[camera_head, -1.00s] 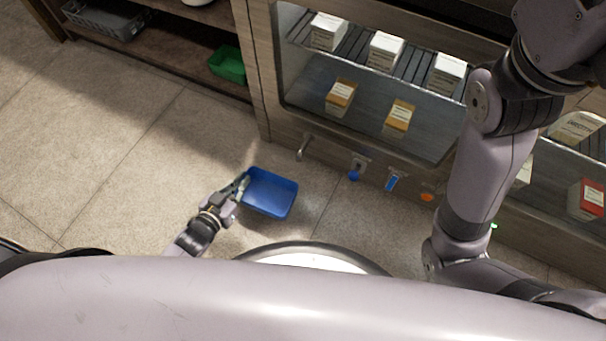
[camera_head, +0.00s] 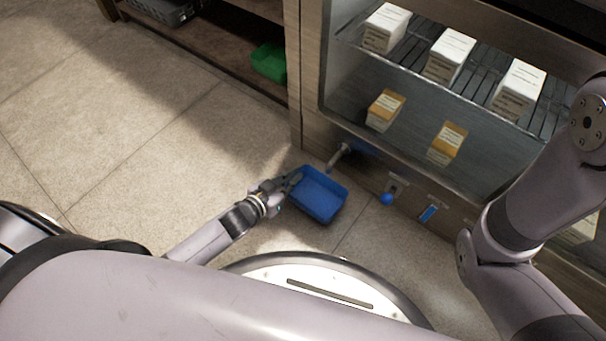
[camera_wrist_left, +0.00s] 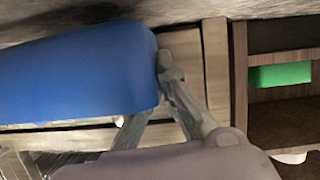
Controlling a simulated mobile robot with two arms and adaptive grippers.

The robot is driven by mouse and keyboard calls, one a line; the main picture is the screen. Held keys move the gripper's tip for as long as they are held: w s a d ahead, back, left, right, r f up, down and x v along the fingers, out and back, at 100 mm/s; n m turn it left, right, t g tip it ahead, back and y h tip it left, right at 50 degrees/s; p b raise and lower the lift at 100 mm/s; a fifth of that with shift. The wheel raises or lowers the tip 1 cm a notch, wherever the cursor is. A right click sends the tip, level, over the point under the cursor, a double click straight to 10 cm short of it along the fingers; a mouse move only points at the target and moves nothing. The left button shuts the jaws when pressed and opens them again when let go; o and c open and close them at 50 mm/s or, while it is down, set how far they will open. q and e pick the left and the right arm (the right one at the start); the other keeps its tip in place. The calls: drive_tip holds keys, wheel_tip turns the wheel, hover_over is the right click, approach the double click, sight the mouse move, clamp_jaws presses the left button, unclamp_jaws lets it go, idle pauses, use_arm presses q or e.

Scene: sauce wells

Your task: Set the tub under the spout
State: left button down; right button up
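The blue tub (camera_head: 318,196) is held upright and level, with its open top facing up and looking empty. My left gripper (camera_head: 292,181) is shut on the tub's left wall. In the left wrist view the tub (camera_wrist_left: 75,75) fills the upper left, with the finger ends (camera_wrist_left: 165,75) at its edge. The metal spout (camera_head: 338,157) sticks out from the front of the cabinet, just beyond the tub's far side in the picture. I cannot tell the height between them. My right arm crosses the right side, and its gripper is out of view.
A glass-fronted cabinet (camera_head: 312,100) holds white and orange-topped cartons. A blue knob (camera_head: 387,198) and a blue switch (camera_head: 429,213) sit right of the spout. A green bin (camera_head: 269,62) is on the low shelf at left. The floor at left is clear.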

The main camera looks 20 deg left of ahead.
sight(306, 169)
use_arm(q)
drive_tip(key=shift+w+d, duration=0.15)
drive_tip(key=shift+w, duration=0.3)
drive_tip(key=w+b, duration=0.1)
drive_tip(key=w+d+b, duration=0.1)
drive_tip(key=w, duration=0.1)
drive_tip(key=shift+d+f+b, duration=0.1)
drive_tip(key=shift+f+b, duration=0.05)
drive_tip(key=shift+b, duration=0.2)
drive_tip(key=shift+f+b, duration=0.5)
drive_tip(key=shift+s, duration=0.1)
drive_tip(key=shift+f, duration=0.15)
drive_tip(key=c, duration=1.8)
unclamp_jaws()
